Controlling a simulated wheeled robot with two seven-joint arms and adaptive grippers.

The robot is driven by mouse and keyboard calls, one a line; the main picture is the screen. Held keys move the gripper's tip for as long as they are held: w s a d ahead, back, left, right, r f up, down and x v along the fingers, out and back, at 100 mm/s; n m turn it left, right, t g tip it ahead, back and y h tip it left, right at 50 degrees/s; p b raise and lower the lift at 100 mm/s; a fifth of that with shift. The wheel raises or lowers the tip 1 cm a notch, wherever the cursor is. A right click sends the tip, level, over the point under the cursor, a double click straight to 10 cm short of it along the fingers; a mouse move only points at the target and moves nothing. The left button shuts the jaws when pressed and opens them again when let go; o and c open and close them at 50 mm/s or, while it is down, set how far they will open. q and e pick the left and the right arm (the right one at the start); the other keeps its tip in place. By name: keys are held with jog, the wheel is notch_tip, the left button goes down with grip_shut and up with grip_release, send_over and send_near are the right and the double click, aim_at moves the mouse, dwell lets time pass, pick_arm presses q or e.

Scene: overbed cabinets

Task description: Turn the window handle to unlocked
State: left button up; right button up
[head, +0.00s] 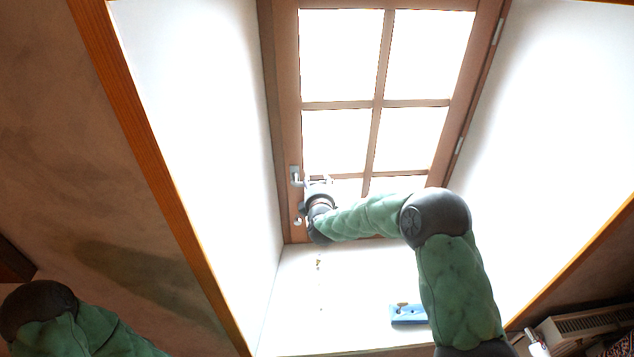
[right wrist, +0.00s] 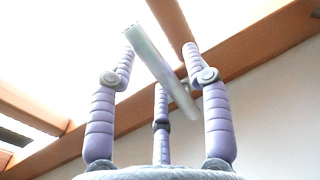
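The window (head: 378,104) has a brown wooden frame with several bright panes. Its silver handle (head: 295,176) sits low on the left side of the frame. In the right wrist view the handle (right wrist: 160,68) is a pale grey bar running slantwise between my fingers. My right gripper (head: 317,187) is right beside the handle, in front of the frame. In the right wrist view its fingers (right wrist: 160,62) stand apart around the bar, and I see no clear grip on it. My left gripper is not in view; only part of my left arm shows at the lower left.
White recess walls (head: 195,110) close in on both sides of the window, edged by wooden beams (head: 165,190). A blue object (head: 408,314) lies on the white sill below. A radiator (head: 590,322) is at the lower right.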

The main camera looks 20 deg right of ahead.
jog(key=v, duration=1.2)
dwell(0.5)
